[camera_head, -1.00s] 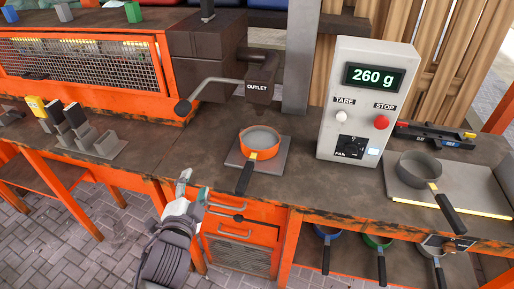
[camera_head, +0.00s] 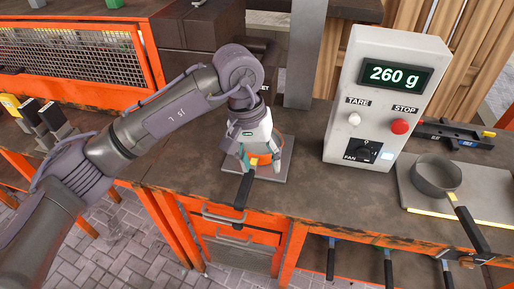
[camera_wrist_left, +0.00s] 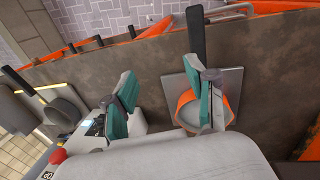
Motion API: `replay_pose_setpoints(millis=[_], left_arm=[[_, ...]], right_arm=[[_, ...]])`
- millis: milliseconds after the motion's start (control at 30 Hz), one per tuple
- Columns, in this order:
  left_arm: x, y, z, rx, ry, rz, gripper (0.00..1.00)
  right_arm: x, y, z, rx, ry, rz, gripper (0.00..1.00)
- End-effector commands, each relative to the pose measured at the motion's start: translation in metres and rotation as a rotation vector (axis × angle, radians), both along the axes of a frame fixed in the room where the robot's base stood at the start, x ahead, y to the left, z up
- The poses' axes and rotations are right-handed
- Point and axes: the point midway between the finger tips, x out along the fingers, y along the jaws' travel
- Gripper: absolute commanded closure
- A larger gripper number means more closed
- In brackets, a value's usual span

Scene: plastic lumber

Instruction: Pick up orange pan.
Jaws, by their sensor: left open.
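The orange pan (camera_head: 264,160) sits on a grey square plate (camera_head: 284,174) on the workbench, its black handle (camera_head: 243,190) pointing toward the front edge. My left gripper (camera_head: 261,157) is over the pan from above, hiding much of its bowl. In the left wrist view the gripper (camera_wrist_left: 165,95) is open, with nothing between its fingers. There, one finger overlaps the orange pan (camera_wrist_left: 229,108) and the base of its handle (camera_wrist_left: 196,35); the other is left of the plate. I cannot tell whether a finger touches the pan. My right gripper is not in view.
A scale box (camera_head: 385,100) reading "260 g" stands right of the plate. A grey pan (camera_head: 436,178) is farther right. Dark blocks (camera_head: 50,117) stand at left. An outlet machine rises behind the pan. Pan handles hang below the bench.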

Motion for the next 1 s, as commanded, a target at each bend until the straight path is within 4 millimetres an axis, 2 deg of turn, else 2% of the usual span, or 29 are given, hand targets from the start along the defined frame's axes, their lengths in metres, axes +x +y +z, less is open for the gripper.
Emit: replay_pose_setpoints(millis=[33, 100, 200, 600, 767, 1000], left_arm=[[0.009, 0.013, 0.004, 0.071, -0.038, -0.02, 0.44], [0.016, 0.026, 0.007, 0.135, -0.066, -0.038, 0.44], [0.02, 0.034, 0.002, 0.177, -0.079, -0.05, 0.44], [0.018, 0.035, -0.067, 0.177, -0.078, -0.05, 0.44], [0.018, 0.035, -0.077, 0.176, -0.079, -0.051, 0.44], [0.011, 0.037, -0.103, 0.175, -0.074, -0.051, 0.44]], right_arm=[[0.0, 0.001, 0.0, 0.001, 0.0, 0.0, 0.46], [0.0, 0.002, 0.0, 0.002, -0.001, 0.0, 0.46], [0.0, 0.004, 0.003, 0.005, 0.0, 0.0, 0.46], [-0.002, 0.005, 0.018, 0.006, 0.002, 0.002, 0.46], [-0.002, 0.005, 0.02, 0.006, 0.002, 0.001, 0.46], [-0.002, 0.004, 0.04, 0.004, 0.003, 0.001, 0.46]])
